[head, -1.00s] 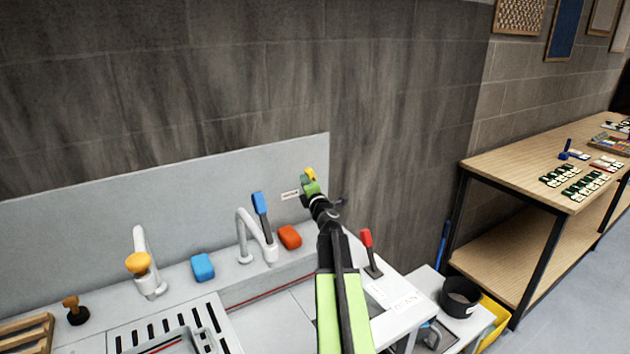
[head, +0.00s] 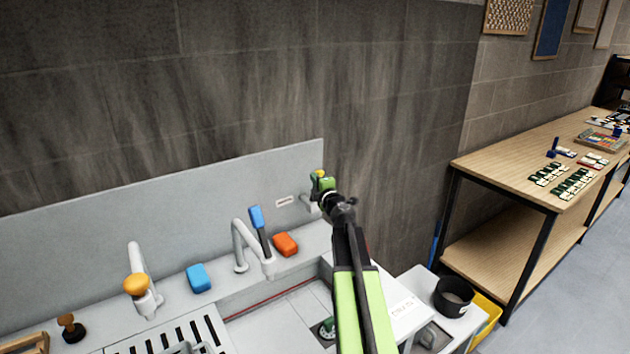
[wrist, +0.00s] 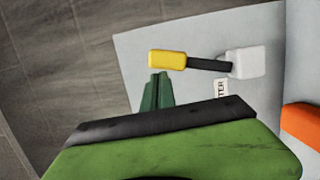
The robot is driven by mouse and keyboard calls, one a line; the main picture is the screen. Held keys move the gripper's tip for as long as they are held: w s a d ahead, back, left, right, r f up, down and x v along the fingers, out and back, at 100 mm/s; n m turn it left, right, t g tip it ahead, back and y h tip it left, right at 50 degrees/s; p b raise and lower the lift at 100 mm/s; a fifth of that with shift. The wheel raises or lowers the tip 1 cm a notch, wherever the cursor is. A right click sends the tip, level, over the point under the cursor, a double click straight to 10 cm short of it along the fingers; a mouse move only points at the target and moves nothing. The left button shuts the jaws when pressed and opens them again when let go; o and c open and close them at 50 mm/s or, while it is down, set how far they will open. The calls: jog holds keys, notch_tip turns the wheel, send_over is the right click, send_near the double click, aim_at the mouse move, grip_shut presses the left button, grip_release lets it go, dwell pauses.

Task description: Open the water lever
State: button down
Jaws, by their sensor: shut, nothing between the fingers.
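The water lever has a yellow grip (wrist: 167,59) on a dark stem, joined to a pale mount (wrist: 247,62) on the grey backsplash. In the wrist view the stem lies nearly level and the grip points left. A partly hidden label ending in "TER" (wrist: 220,91) is beside it. In the head view the yellow grip (head: 319,173) shows just above my gripper (head: 326,184). My gripper is shut and empty. Its green fingertips (wrist: 157,76) are just below the yellow grip in the wrist view; I cannot tell whether they touch it.
A blue-handled faucet lever (head: 257,217), an orange block (head: 286,244), a blue block (head: 198,278) and an orange-knobbed tap (head: 136,285) stand along the counter. My arm mostly hides a red-handled lever. A wooden workbench (head: 500,158) stands at the right.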

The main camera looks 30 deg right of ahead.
jog(key=shift+w+d, duration=0.15)
jog(key=shift+d, duration=0.65)
jog(key=s+a+r+p, duration=0.3)
jog(key=s+a, duration=0.2)
jog(key=s, duration=0.5)
jog(key=shift+a, duration=0.2)
